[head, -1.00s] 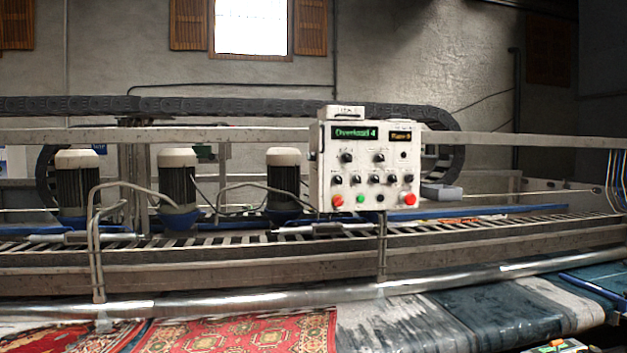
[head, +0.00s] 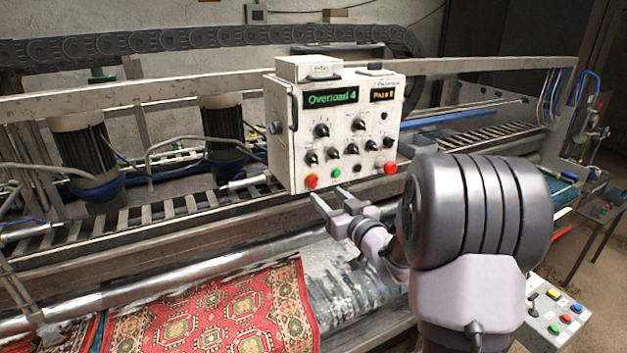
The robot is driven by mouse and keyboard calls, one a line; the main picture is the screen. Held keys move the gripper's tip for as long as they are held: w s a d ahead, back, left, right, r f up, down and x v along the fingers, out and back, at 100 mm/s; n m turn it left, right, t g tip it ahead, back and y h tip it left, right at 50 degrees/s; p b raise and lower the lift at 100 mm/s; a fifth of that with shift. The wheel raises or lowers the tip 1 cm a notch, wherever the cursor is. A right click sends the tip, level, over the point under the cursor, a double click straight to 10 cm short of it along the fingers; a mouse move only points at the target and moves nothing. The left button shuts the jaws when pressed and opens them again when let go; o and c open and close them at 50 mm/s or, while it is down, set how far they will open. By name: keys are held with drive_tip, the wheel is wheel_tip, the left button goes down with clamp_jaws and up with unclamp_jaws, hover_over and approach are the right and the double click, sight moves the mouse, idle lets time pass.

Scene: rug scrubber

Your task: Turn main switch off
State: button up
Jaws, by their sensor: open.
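A white control box (head: 334,125) stands above the machine's rail in the middle of the head view. Its front carries several black knobs, a green button, red buttons and two lit displays; the larger one reads "Overload 4". A dark rotary knob (head: 276,128) sticks out of the box's left side. I cannot tell from any readable label which control is the main switch. My gripper (head: 332,198) is open and empty, below the box's lower front edge and apart from the knobs.
A metal rail and roller bed (head: 180,208) run behind and below the box. A patterned red rug (head: 215,315) lies in front. A second panel (head: 553,310) with coloured buttons is at the lower right, partly behind my arm.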

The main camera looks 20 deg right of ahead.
sight(316, 185)
drive_tip(key=w+p, duration=0.1)
drive_tip(key=w, duration=0.5)
drive_tip(key=shift+w+a+r, duration=0.1)
drive_tip(key=shift+w+a, duration=0.05)
drive_tip(key=shift+w, duration=0.05)
clamp_jaws()
